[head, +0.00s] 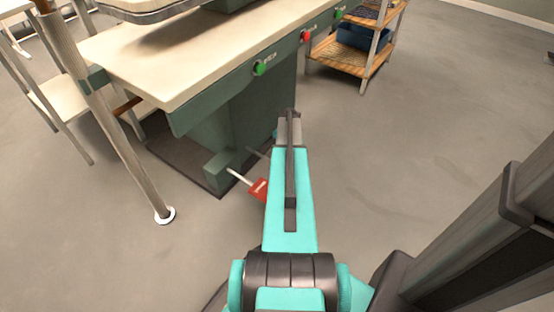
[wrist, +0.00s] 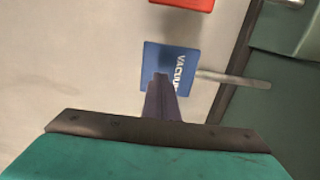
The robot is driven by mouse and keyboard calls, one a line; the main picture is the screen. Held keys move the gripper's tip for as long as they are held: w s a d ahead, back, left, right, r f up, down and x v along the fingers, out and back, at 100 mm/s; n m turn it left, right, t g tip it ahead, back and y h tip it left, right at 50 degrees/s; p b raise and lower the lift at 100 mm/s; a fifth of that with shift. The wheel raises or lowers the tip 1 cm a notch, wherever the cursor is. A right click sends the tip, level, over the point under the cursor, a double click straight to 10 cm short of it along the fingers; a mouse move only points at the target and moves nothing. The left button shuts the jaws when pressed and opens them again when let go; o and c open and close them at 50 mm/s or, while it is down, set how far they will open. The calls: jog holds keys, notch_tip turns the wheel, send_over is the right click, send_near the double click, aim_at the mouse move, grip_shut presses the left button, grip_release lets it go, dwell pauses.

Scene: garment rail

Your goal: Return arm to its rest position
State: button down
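My arm, teal with dark joints, reaches forward and down from the bottom middle of the head view. My gripper (head: 291,114) is at its far end, beside the green pressing table. In the wrist view my gripper (wrist: 161,76) shows as one narrow dark pair of fingers, closed together with nothing between them. Its tips overlap a blue pedal (wrist: 179,57) marked with letters like "VACUU". I cannot tell whether they touch it. The blue pedal is hidden behind my arm in the head view.
A red pedal (head: 259,189) sticks out low from the table base (head: 236,130); it also shows in the wrist view (wrist: 184,3). A metal pole (head: 118,135) stands left, a wooden shelf (head: 346,62) behind right.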

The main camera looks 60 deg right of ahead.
jog(key=shift+r, duration=0.45)
